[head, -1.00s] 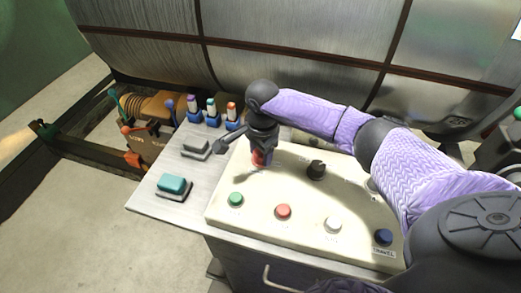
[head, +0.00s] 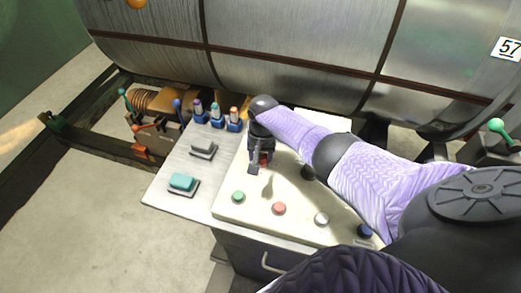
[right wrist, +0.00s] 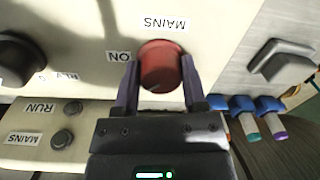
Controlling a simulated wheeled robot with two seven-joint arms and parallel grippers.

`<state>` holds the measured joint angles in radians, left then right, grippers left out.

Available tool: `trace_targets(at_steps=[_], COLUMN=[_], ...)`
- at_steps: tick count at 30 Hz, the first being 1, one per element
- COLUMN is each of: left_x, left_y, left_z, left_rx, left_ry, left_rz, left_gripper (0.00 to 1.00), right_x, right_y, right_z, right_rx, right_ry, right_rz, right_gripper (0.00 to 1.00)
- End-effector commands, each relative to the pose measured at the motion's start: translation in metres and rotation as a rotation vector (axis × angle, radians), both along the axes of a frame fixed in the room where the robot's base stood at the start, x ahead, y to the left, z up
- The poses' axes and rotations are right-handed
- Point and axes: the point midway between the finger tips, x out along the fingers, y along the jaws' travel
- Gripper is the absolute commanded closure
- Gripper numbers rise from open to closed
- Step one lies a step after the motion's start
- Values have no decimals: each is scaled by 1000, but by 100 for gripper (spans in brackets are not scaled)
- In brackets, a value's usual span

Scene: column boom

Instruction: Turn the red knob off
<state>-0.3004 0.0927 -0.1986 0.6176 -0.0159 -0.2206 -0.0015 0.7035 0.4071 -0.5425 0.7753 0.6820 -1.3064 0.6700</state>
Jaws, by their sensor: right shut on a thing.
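The red knob (right wrist: 161,66) is on the cream panel (right wrist: 215,20), between labels that read "MAINS" and "ON" in the right wrist view. A pale mark shows near its lower edge. My right gripper (right wrist: 160,85) is shut on the red knob, with one finger on each side of it. In the head view my right gripper (head: 258,168) points down at the panel's upper left and hides most of the red knob (head: 265,160). My left gripper is not in view.
A black knob (head: 308,172) sits right of the gripper, partly behind my arm. Green (head: 238,197), red (head: 279,208), white (head: 321,219) and blue (head: 364,231) buttons line the front. A teal pedal-like switch (head: 183,182) is at left.

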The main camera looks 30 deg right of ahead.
Motion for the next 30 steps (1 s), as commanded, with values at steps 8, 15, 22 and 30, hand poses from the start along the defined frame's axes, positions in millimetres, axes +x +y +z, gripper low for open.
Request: trace_targets(at_steps=[8, 15, 22, 30], left_x=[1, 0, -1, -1], left_y=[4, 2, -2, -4], left_z=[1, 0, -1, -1], left_rx=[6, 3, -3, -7], left_ry=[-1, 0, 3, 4], left_rz=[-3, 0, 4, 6], left_gripper=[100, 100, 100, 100], right_x=[0, 0, 1, 1], right_y=[0, -1, -1, -1], right_z=[0, 0, 0, 1], right_rx=[2, 1, 1, 1], right_ry=[-2, -1, -1, -3], right_rz=[259, 466, 618, 721], right_gripper=[100, 100, 100, 100])
